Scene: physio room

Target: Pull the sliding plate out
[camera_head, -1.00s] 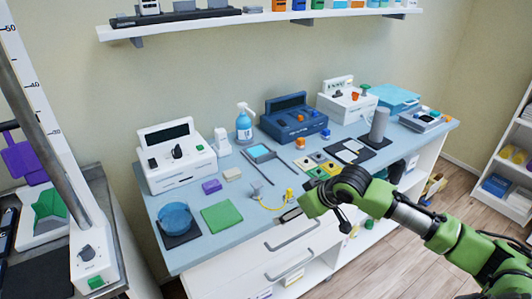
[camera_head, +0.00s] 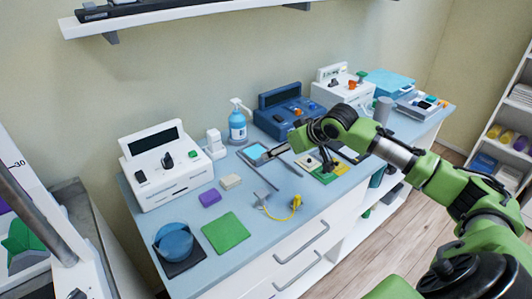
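A small light-blue plate (camera_head: 256,152) lies on the worktop at the far end of a dark two-railed frame (camera_head: 258,172); it looks like the sliding plate. My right gripper (camera_head: 275,152) comes in from the right, with its grey fingertips just right of the plate, over the frame's right rail. I cannot tell whether it touches the plate or how far its fingers are apart. The gripper and arm hide part of the yellow and green pads (camera_head: 325,170) behind them. My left gripper is not in view.
A white device (camera_head: 168,165), a blue bottle (camera_head: 237,127) and a blue device (camera_head: 290,113) stand along the back. A yellow cable (camera_head: 296,204), purple block (camera_head: 210,197) and green mat (camera_head: 226,233) lie nearer.

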